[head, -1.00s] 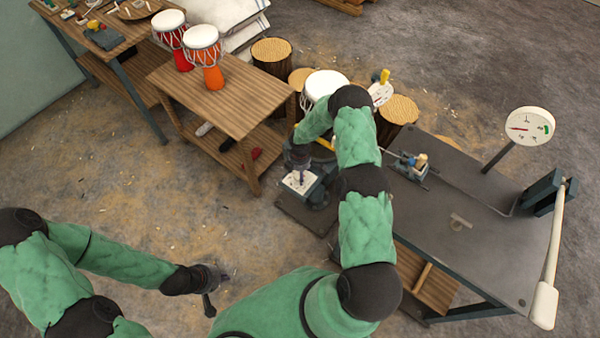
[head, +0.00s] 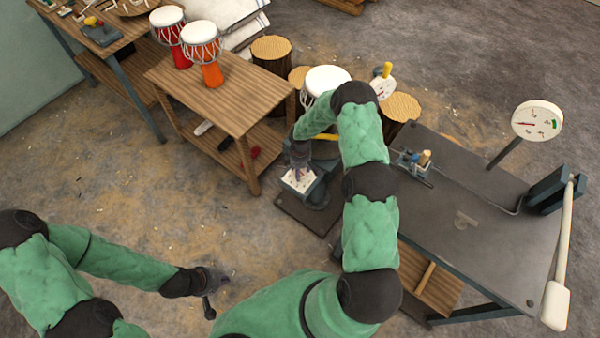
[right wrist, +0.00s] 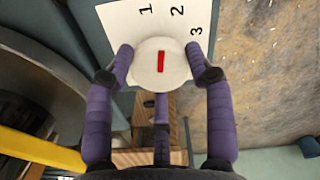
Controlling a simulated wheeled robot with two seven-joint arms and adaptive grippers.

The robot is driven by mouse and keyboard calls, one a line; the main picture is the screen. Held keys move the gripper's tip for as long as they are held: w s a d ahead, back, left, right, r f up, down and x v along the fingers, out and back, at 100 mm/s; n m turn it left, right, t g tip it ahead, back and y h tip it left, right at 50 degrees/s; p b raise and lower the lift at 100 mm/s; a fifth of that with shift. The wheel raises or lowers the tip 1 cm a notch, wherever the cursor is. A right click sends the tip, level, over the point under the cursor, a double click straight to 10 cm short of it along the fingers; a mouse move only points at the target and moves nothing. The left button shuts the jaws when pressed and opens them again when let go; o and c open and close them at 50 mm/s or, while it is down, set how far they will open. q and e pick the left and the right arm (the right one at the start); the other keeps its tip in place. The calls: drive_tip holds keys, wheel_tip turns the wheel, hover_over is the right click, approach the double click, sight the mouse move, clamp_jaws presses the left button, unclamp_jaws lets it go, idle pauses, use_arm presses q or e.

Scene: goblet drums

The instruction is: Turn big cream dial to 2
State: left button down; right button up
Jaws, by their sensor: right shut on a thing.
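The big cream dial (right wrist: 148,76) is a round knob with a red mark, on a white card (right wrist: 112,22) printed with 1, 2 and 3. In the right wrist view the mark stands nearly upright, in line with the gap between 1 and 2. My right gripper (right wrist: 161,62) is shut on the dial, with purple fingers on its left and right sides and a third below. In the head view the right gripper (head: 298,174) is over the white card (head: 299,184) and hides the dial. My left gripper (head: 208,290) is low at the left; its fingers are too small to judge.
A dark worktable (head: 470,215) with a gauge (head: 537,120) and a pale-handled lever (head: 562,250) stands at the right. A wooden table (head: 225,95) with red (head: 169,36) and orange (head: 205,55) drums stands behind. Open floor lies at the left.

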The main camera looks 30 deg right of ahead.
drive_tip(key=shift+m+b, duration=1.15)
drive_tip(key=shift+m, duration=0.55)
drive_tip(key=o, duration=1.2)
drive_tip(key=shift+c, duration=0.2)
drive_tip(key=shift+r, duration=0.5)
wheel_tip(320, 180, up, 11)
